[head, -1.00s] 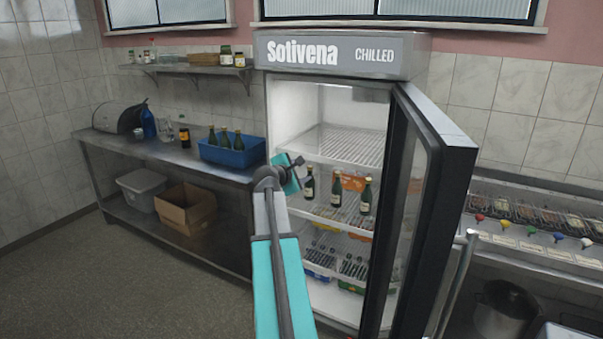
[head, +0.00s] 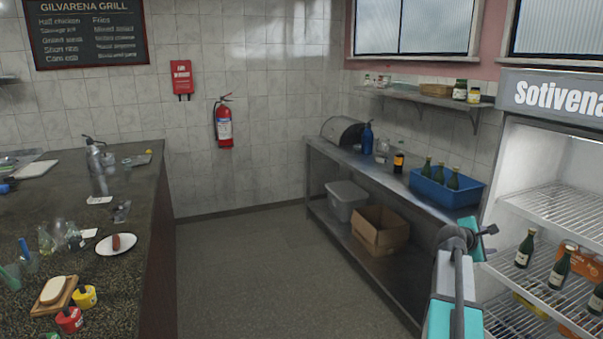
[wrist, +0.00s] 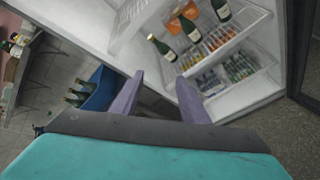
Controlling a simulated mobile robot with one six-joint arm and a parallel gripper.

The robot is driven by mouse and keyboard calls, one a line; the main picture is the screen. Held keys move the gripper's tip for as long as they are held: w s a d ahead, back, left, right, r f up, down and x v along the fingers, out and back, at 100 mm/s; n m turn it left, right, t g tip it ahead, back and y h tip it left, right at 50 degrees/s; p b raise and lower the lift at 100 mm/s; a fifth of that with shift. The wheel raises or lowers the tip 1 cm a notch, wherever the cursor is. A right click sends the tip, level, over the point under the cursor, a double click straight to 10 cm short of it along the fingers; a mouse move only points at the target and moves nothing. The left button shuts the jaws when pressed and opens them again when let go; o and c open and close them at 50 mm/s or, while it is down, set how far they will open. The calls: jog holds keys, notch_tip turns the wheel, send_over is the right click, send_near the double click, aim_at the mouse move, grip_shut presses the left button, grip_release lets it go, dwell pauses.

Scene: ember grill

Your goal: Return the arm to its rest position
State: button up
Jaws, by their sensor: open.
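My arm shows in the head view at the lower right, raised in front of the open fridge. My gripper (head: 492,230) is at its far end, mostly hidden behind the wrist. In the wrist view my gripper (wrist: 162,98) has its two purple fingers apart, with nothing between them. The fingers point toward the lower part of the fridge (head: 525,165). Dark green bottles (head: 560,268) stand on a fridge shelf right of my gripper, apart from it.
A steel side table (head: 325,146) carries a blue crate (head: 448,195) of bottles just left of my gripper. A cardboard box (head: 380,232) and a pale tub (head: 346,200) sit below. A dark counter (head: 130,190) stands at left. The floor (head: 255,270) between is clear.

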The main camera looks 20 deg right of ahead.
jog(key=w+a+f+n+y, duration=0.1)
jog(key=w+a+f, duration=0.2)
jog(key=a+f, duration=0.35)
jog(key=w+a+f+n+t+y, duration=0.1)
jog(key=w+a+f, duration=0.3)
jog(key=a+f, duration=0.3)
jog(key=w+a+f+n+y, duration=0.1)
jog(key=w+a+f+y, duration=0.15)
jog(key=a+f, duration=0.4)
jog(key=s+a+f+g+y, duration=0.1)
jog(key=s+a+f+y, duration=0.25)
jog(key=a+f, duration=1.6)
jog(key=s+a+f+m+g+y, duration=0.2)
jog(key=s+a+f+g, duration=0.2)
jog(key=s+a+f, duration=1.15)
jog(key=s+a+f+m+g+y, duration=0.1)
jog(key=s+a+m+g, duration=0.1)
jog(key=s+a+m, duration=0.3)
jog(key=s+a+m+g+y, duration=0.2)
jog(key=s+a+m, duration=0.3)
jog(key=s, duration=0.8)
jog(key=shift+s+a+f+m+g, duration=0.2)
jog(key=shift+a+f+m+g, duration=0.05)
jog(key=shift+f+m+g, duration=0.1)
